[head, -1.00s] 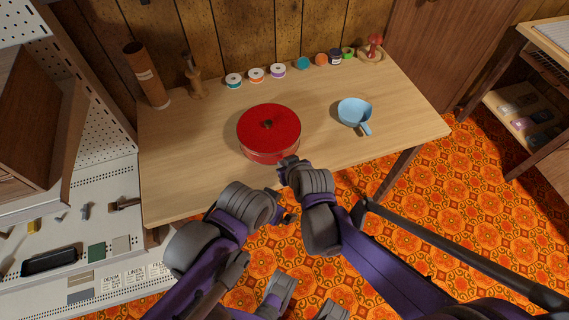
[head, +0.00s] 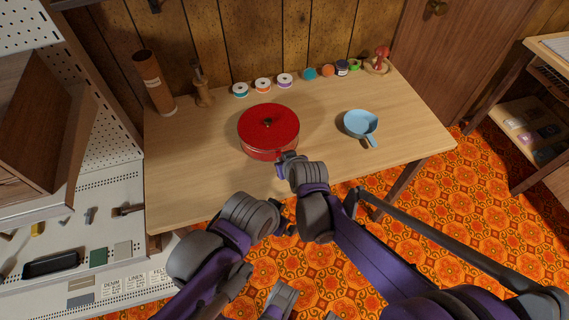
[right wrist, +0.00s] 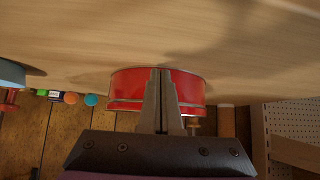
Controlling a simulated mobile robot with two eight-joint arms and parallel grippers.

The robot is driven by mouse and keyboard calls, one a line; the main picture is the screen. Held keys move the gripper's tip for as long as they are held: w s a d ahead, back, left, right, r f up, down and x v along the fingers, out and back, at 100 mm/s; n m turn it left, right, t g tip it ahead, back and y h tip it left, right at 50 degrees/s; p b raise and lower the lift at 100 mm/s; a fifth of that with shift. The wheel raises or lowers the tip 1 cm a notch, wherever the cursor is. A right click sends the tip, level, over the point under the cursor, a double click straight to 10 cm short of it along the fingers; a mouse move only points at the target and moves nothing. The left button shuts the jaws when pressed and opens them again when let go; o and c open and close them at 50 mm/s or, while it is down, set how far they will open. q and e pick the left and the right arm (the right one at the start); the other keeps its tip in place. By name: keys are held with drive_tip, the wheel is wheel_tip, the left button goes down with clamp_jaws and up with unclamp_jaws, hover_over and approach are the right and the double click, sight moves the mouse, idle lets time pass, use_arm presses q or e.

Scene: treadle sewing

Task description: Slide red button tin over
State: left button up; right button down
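The red button tin (head: 268,130) is round with a lidded top and a small dark knob, upright on the wooden table, left of its middle. My right gripper (head: 281,162) is at the tin's near side, low by its wall, and looks to be touching it. In the right wrist view its two fingers (right wrist: 161,100) are together and empty, in front of the tin's red side (right wrist: 187,88). My left gripper (head: 287,230) is off the table's front edge, away from the tin; its fingers are too small to read.
On the table (head: 200,190), a light blue pan (head: 360,124) stands right of the tin. Several thread spools (head: 263,84) and small jars line the back. A brown cylinder (head: 153,83) and a wooden stand (head: 202,90) are back left. The left front is clear.

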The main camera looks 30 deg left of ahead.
sight(277, 142)
drive_tip(key=shift+w+a, duration=1)
drive_tip(key=shift+a, duration=0.3)
drive_tip(key=shift+w+a, duration=0.95)
drive_tip(key=shift+a, duration=0.4)
drive_tip(key=shift+w+a, duration=1)
drive_tip(key=shift+a, duration=0.3)
drive_tip(key=shift+s+d+r+p, duration=0.25)
drive_tip(key=shift+s+d+r, duration=0.35)
drive_tip(key=shift+d, duration=0.25)
drive_tip(key=shift+s+d+r+p, duration=0.2)
drive_tip(key=shift+s+d+r, duration=0.25)
drive_tip(key=shift+s+d, duration=0.3)
drive_tip(key=shift+w, duration=0.15)
